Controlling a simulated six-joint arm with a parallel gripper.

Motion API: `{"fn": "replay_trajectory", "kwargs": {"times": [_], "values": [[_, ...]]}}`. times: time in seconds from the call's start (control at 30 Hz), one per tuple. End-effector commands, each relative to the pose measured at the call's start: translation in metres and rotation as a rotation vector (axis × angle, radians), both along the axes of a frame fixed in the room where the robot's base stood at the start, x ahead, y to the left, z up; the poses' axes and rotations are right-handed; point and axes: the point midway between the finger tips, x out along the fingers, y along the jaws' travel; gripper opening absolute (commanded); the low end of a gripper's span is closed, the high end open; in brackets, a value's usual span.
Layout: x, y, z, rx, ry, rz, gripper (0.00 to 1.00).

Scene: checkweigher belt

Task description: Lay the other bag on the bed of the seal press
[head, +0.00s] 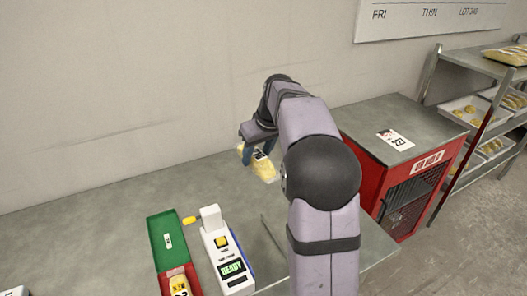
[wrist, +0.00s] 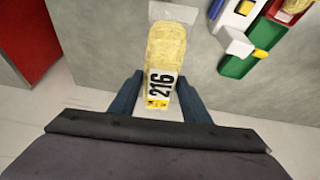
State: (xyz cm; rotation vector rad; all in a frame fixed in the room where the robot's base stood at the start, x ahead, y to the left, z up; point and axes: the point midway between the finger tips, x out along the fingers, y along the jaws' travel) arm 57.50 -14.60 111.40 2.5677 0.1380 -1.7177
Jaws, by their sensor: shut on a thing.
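My gripper (head: 257,152) is shut on a yellow bag (head: 264,168) over the back of the grey counter. In the wrist view the bag (wrist: 163,57) sits between the two fingers (wrist: 158,92), its label reading 216 and its clear end pointing away. A white machine with a yellow button and a READY panel (head: 233,268) stands at the front of the counter; it looks like the seal press, but its bed is not clear to me. Beside it, another yellow bag (head: 179,284) lies in the red part of a green and red tray (head: 162,241).
A red cabinet (head: 395,130) with a label on its grey top stands at the right. Behind it is a metal rack (head: 484,62) with bags and trays. My arm hides part of the counter's right side.

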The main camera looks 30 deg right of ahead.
Motion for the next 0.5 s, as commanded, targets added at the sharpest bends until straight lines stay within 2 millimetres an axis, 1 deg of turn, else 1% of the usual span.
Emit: {"fn": "replay_trajectory", "kwargs": {"times": [0.03,0.17,0.27,0.37,0.5], "values": [[-0.010,0.008,0.001,-0.001,-0.003,0.005,0.09],[-0.036,0.025,-0.008,0.001,-0.002,0.009,0.09],[-0.056,0.035,-0.019,0.002,-0.002,0.006,0.09],[-0.076,0.043,-0.034,0.003,-0.002,-0.003,0.09],[-0.103,0.051,-0.060,0.004,-0.001,-0.021,0.09]]}}
